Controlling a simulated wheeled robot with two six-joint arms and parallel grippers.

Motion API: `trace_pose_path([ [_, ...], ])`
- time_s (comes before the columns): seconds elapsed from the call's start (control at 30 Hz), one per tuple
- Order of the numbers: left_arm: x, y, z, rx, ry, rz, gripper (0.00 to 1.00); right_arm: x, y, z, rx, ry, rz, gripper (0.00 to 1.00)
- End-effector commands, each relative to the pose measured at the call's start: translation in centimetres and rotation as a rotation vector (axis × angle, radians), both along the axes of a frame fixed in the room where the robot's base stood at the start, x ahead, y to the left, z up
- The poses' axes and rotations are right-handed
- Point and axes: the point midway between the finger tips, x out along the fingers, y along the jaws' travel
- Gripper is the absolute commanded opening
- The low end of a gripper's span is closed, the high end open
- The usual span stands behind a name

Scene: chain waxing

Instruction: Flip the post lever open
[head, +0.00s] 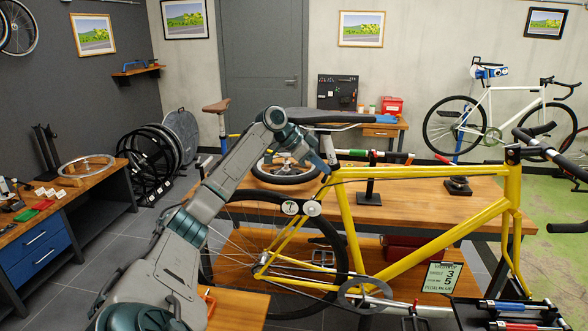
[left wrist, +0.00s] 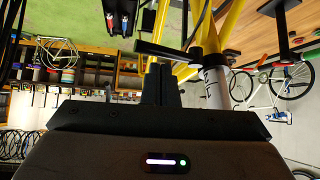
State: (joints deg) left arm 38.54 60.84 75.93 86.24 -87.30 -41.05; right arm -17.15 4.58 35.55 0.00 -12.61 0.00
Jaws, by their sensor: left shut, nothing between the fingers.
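The yellow bike (head: 430,205) stands in front of the wooden bench, with its black saddle (head: 325,116) on top. My left arm reaches in from the left, and my left gripper (head: 322,168) is beside the seat post just under the saddle. In the left wrist view its fingers (left wrist: 161,84) are closed together and empty. A dark bar that looks like the post lever (left wrist: 160,50) sticks out sideways from the seat clamp, just beyond the fingertips. The pale seat post (left wrist: 217,85) is right of the fingers. I cannot tell whether the fingertips touch the lever. My right gripper is not in view.
The wooden bench (head: 470,187) runs behind the bike and holds a small black stand (head: 368,185). A dark tray of tools (head: 515,312) is at the lower right. A side workbench (head: 95,190) stands at the left, and a white bike (head: 490,110) hangs at the back right.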

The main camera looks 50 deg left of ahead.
Motion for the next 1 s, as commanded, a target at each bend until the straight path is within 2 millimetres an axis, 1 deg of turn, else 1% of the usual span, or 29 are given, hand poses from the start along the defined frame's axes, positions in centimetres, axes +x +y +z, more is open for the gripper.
trace_pose_path([
  [0.03,-0.5,0.5,0.1,0.004,-0.003,0.002,0.0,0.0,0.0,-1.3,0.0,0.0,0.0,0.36],
  [0.07,-0.9,0.7,0.4,0.005,-0.003,0.002,0.0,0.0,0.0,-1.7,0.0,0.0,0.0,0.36],
  [0.3,-4.5,3.2,0.3,0.006,0.003,0.003,0.0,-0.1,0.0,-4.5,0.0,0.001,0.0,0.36],
  [0.5,-7.3,5.2,0.2,0.005,0.002,0.004,0.0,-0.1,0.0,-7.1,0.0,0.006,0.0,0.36],
  [0.6,-8.5,6.1,0.3,0.006,0.002,0.002,0.0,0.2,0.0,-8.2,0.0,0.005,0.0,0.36],
  [0.8,-10.0,7.1,0.6,0.002,0.001,0.001,0.0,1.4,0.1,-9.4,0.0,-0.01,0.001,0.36],
  [1.0,-10.6,7.5,0.9,0.001,-0.001,-0.001,0.0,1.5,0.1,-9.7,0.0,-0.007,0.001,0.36],
])
